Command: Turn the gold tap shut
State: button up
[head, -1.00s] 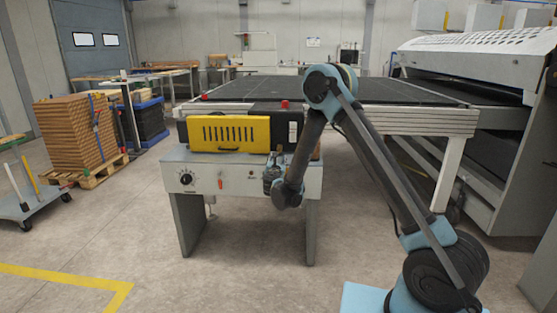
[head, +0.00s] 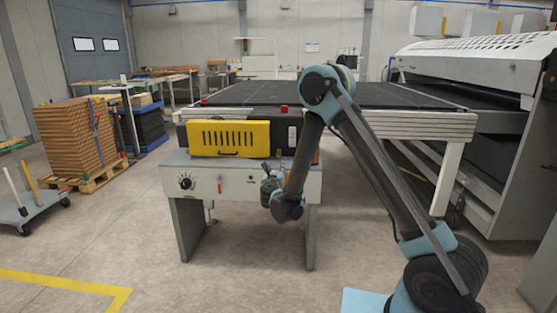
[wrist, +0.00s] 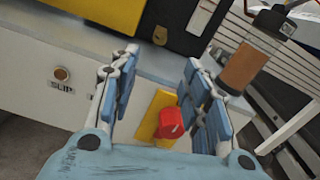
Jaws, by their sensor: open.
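A small gold fitting (wrist: 160,35), most likely the gold tap, sits on the lower part of the black housing beside the yellow cover, near the top of the wrist view. Its handle position is too small to tell. In the head view it is a tiny spot (head: 278,153) just above my gripper. My gripper (head: 268,183) is in front of the machine's grey front panel. In the wrist view my gripper (wrist: 160,63) is open and empty, its blue-padded fingers spread, with the gold fitting beyond the fingertips and apart from them.
A red knob on a yellow plate (wrist: 155,113) shows between the fingers, on the front panel. A copper-coloured cylinder with a dark top (wrist: 240,68) stands to the right. The yellow cover (head: 228,138) is left of the black housing. The floor in front is clear.

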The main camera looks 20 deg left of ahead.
aim_at(278, 156)
jog(key=x, duration=1.7)
jog(key=shift+a, duration=0.1)
grip_shut()
